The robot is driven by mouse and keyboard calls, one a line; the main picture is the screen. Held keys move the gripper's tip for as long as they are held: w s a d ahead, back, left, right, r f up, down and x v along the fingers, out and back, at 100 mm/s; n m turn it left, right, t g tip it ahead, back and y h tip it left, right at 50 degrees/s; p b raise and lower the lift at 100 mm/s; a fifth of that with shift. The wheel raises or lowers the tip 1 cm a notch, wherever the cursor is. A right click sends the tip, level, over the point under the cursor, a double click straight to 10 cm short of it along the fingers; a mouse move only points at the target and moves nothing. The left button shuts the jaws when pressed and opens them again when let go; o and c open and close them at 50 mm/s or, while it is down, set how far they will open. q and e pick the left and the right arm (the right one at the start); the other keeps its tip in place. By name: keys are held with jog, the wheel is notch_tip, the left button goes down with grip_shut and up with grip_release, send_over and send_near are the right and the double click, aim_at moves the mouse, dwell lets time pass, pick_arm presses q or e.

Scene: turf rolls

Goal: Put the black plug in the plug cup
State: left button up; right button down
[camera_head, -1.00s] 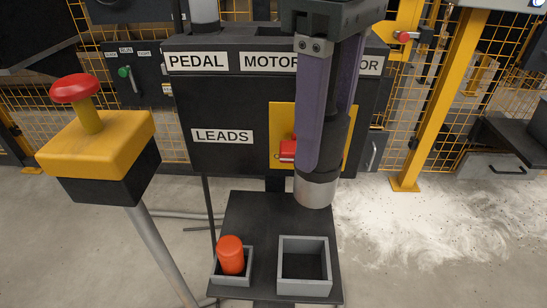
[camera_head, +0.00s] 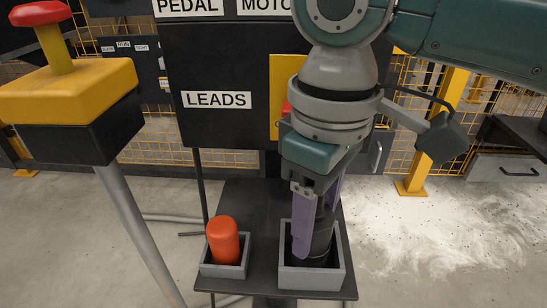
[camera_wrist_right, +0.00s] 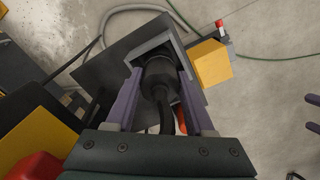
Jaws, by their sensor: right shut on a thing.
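The black plug (camera_head: 323,238) is upright between the purple fingers of my right gripper (camera_head: 314,232), which is shut on it. Its lower end is inside the larger grey square cup (camera_head: 311,279), the plug cup, on the dark shelf. The cup's walls hide its lower end, so I cannot tell if it touches the bottom. In the right wrist view the plug (camera_wrist_right: 158,72) sits between the fingers, with its black cable toward me and the cup rim (camera_wrist_right: 150,47) around its far end. My left gripper (camera_wrist_right: 311,112) shows only as two separated purple fingertips at that view's right edge.
An orange-red plug (camera_head: 223,240) stands in a smaller grey cup (camera_head: 222,271) to the left on the shelf (camera_head: 262,198). A yellow emergency-stop box (camera_head: 70,92) on a pole stands further left. The black labelled cabinet (camera_head: 215,130) rises behind the shelf.

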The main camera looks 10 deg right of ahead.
jog(key=shift+r, duration=0.1)
jog(key=shift+c, duration=1.4)
grip_release()
